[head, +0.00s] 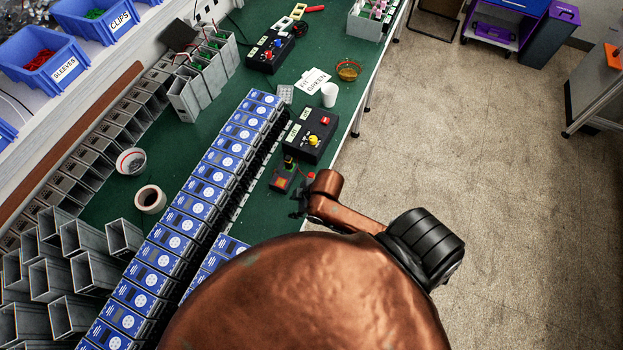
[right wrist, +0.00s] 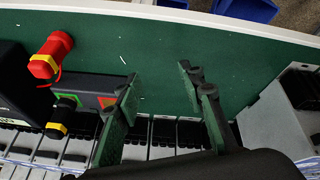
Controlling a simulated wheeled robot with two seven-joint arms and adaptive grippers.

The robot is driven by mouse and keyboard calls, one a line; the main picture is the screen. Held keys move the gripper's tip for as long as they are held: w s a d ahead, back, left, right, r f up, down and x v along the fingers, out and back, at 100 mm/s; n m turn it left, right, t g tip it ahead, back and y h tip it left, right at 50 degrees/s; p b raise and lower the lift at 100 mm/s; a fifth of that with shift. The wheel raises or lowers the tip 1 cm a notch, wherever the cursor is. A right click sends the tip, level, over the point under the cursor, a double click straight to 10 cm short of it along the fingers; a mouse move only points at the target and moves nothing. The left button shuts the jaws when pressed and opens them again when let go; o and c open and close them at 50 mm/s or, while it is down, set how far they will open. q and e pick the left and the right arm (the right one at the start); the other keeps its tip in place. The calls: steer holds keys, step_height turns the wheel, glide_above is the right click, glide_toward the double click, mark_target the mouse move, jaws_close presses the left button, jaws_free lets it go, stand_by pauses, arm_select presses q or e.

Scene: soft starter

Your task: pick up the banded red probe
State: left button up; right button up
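The banded red probe (right wrist: 50,55) shows at the upper left of the right wrist view, red with a yellow band. A black probe with a yellow band (right wrist: 62,116) is beside it. Both are at a dark tester box (right wrist: 92,90). In the head view the tester (head: 283,180) lies on the green bench by the blue unit row, and a small red bit by my gripper may be the red probe. My right gripper (right wrist: 159,76) is open and empty, its fingers apart, to the right of the red probe. In the head view it (head: 299,203) is mostly hidden by my arm. My left gripper is out of view.
A row of blue-fronted units (head: 186,202) runs along the bench (head: 235,65). A black control box (head: 311,135), a white cup (head: 329,94) and a small bowl (head: 348,71) stand farther back. Bare green bench lies beyond the fingers in the right wrist view.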

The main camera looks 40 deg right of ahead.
mark_target(312, 175)
steer(key=w+a+n, duration=0.1)
steer(key=n, duration=0.1)
steer(key=w+a+r+n, duration=0.1)
steer(key=n, duration=0.1)
steer(key=shift+w+a+r+n+g, duration=0.2)
steer(key=shift+w+n+g, duration=0.1)
steer(key=shift+g, duration=0.1)
steer(key=n, duration=0.2)
steer(key=w+d+n+g, duration=0.1)
steer(key=n, duration=0.1)
steer(key=shift+w+r, duration=0.1)
steer(key=shift+r, duration=0.2)
steer(key=d+n+g, duration=0.1)
steer(key=d+n, duration=0.1)
steer(key=d, duration=0.2)
steer(key=d+r+n+h, duration=0.1)
steer(key=d, duration=0.3)
steer(key=w+d+n+g+h, duration=0.1)
steer(key=d+n, duration=0.1)
steer(key=d, duration=0.2)
steer(key=shift+d+r+n+g+p, duration=0.15)
steer(key=shift+r+n+g+p, duration=0.15)
steer(key=shift+r, duration=0.1)
steer(key=f, duration=0.3)
steer(key=w+d+f, duration=0.1)
steer(key=shift+d+f, duration=0.1)
steer(key=shift+f, duration=0.5)
steer(key=shift+c, duration=0.4)
jaws_close()
